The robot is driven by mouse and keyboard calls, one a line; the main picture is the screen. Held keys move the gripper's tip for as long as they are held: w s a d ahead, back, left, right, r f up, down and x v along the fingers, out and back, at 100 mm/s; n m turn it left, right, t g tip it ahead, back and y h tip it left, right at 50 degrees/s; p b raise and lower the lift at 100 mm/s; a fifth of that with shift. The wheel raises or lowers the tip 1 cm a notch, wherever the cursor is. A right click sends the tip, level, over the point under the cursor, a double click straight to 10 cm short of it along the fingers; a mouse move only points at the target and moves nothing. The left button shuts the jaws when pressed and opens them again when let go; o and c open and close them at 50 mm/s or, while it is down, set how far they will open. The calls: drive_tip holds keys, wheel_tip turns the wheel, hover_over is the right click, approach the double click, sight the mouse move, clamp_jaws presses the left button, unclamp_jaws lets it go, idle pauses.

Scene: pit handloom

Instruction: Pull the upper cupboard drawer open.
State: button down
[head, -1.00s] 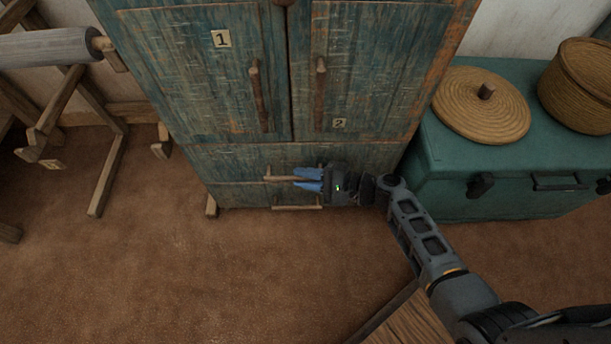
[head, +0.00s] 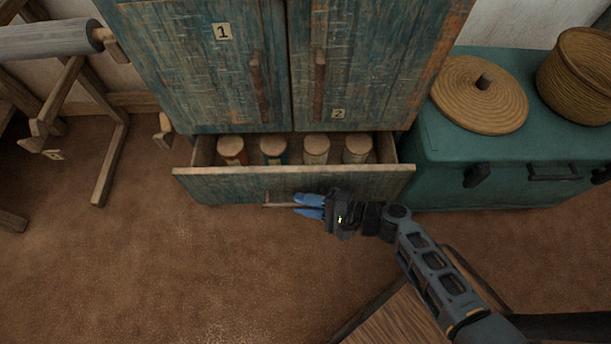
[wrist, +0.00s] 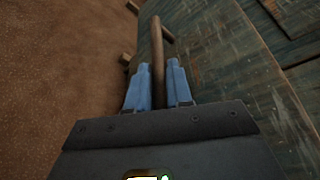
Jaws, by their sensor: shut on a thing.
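The upper drawer (head: 230,186) of the worn blue-green cupboard (head: 200,90) stands out from the cupboard front, and its inside shows from above. Several jars with pale wooden lids (head: 316,147) stand in a row inside it. My gripper (head: 309,206) is at the drawer front, with its blue fingers on the wooden bar handle (head: 280,205). In the wrist view the handle (wrist: 157,50) runs between the two blue fingers (wrist: 158,85), and the gripper is shut on it. The lower drawer is hidden behind the open one.
A teal chest (head: 440,150) with a woven lid (head: 480,95) and a basket (head: 580,80) stands at the right. A wooden frame (head: 105,165) stands at the left.

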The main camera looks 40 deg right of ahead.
drive_tip(key=s+a, duration=0.7)
drive_tip(key=s, duration=0.3)
drive_tip(key=shift+s+a, duration=0.3)
drive_tip(key=shift+s, duration=0.1)
drive_tip(key=c, duration=1.4)
unclamp_jaws()
drive_tip(key=p+v, duration=0.1)
drive_tip(key=v, duration=0.6)
drive_tip(key=shift+s+d, duration=0.2)
drive_tip(key=shift+s, duration=0.1)
drive_tip(key=shift+r, duration=0.1)
